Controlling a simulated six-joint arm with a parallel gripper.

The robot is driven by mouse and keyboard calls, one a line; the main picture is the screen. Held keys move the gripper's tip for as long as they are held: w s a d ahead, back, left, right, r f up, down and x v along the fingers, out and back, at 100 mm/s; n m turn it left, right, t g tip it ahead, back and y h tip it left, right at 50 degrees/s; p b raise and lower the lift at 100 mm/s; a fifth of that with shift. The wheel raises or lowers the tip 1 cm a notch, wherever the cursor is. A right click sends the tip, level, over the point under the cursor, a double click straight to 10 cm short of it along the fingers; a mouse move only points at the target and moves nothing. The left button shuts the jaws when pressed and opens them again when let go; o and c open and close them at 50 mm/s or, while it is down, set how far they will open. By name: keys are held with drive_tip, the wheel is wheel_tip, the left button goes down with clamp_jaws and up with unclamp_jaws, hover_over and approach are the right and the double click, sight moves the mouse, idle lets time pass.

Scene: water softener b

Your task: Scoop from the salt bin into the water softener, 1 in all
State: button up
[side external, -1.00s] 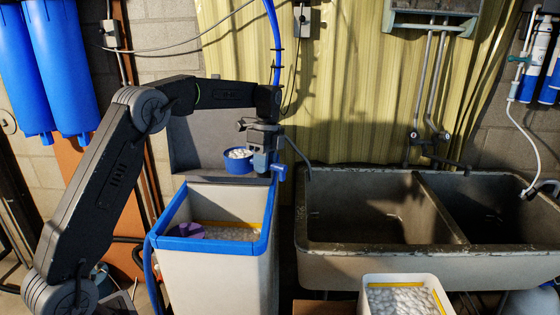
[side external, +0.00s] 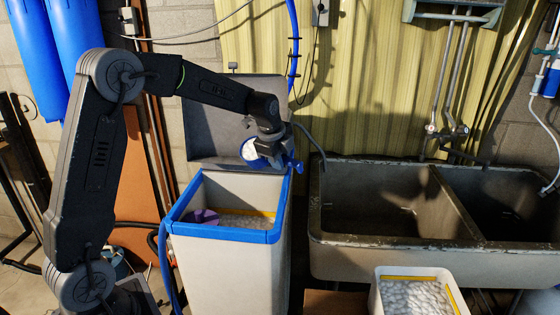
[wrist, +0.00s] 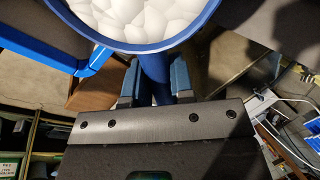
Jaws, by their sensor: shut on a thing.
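My gripper (side external: 272,150) is shut on the handle of a blue scoop (side external: 253,152), above the back right of the water softener. The wrist view shows the fingers (wrist: 155,82) on both sides of the handle, with white salt pellets (wrist: 140,18) in the scoop bowl (wrist: 150,46). In the side view the scoop is tilted, its bowl facing left and toward the camera. The water softener (side external: 225,262) is a tall pale tub with a blue rim, open on top, with pellets (side external: 246,221) inside. The salt bin (side external: 379,300), a white tub of pellets, stands at the lower right.
A purple part (side external: 203,217) sits inside the softener at its left. A grey lid panel (side external: 215,125) stands behind it. A double stone sink (side external: 385,262) is at the right, behind the salt bin. A blue hose (side external: 166,265) runs down the softener's left side.

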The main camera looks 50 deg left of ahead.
drive_tip(key=t, duration=0.2)
drive_tip(key=r+t+y, duration=0.1)
drive_tip(key=t, duration=0.1)
drive_tip(key=shift+s+d+r, duration=0.1)
drive_tip(key=shift+s+r, duration=0.1)
drive_tip(key=shift+s, duration=0.2)
drive_tip(key=t, duration=0.2)
drive_tip(key=f+t+y, duration=0.1)
drive_tip(key=shift+s+d, duration=0.1)
drive_tip(key=shift+s, duration=0.2)
